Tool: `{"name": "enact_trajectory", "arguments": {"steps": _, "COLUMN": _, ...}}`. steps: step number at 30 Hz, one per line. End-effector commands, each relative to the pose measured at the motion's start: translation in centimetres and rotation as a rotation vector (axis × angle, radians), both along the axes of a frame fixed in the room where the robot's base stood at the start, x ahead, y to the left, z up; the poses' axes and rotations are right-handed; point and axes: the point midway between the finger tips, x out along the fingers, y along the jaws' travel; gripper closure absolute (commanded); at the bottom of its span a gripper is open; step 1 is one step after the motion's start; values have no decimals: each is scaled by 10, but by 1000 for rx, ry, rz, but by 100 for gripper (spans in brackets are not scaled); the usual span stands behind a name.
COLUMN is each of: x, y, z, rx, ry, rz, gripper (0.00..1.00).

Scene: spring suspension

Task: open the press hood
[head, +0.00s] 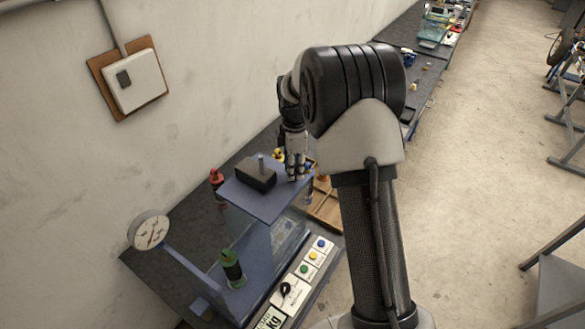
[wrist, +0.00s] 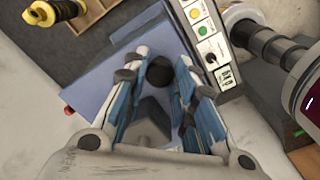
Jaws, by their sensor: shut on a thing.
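The blue press (head: 262,203) stands on the dark bench, with a dark block on its flat top. A see-through bluish panel (head: 290,238), which looks like part of the hood, shows on its right side below the top. My gripper (head: 297,176) points down at the right end of the press top. In the wrist view, my gripper (wrist: 160,75) has its blue-padded fingers on both sides of a dark round knob (wrist: 159,70) and is shut on it. The knob is hidden by the fingers in the head view. Whether the hood is lifted is hard to tell.
A round gauge (head: 149,230) and a green-topped shock absorber (head: 232,266) stand at the press's front left. A control panel (head: 300,275) with coloured buttons lies in front. A red-topped part (head: 216,180) is behind, and a wooden tray (head: 326,205) lies to the right.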

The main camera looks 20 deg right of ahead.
Motion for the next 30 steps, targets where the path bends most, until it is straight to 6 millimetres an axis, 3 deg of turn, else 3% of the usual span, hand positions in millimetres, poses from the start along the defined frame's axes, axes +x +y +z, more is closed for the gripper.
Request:
{"name": "enact_trajectory", "arguments": {"steps": 7, "x": 0, "y": 0, "z": 0, "rx": 0, "ry": -1, "rz": 0, "gripper": 100}}
{"name": "enact_trajectory", "arguments": {"steps": 8, "x": 0, "y": 0, "z": 0, "rx": 0, "ry": -1, "rz": 0, "gripper": 73}}
{"name": "enact_trajectory", "arguments": {"steps": 16, "x": 0, "y": 0, "z": 0, "rx": 0, "ry": 0, "rz": 0, "gripper": 55}}
{"name": "enact_trajectory", "arguments": {"steps": 26, "x": 0, "y": 0, "z": 1, "rx": 0, "ry": -1, "rz": 0, "gripper": 54}}
{"name": "enact_trajectory", "arguments": {"steps": 30, "x": 1, "y": 0, "z": 14, "rx": 0, "ry": -3, "rz": 0, "gripper": 54}}
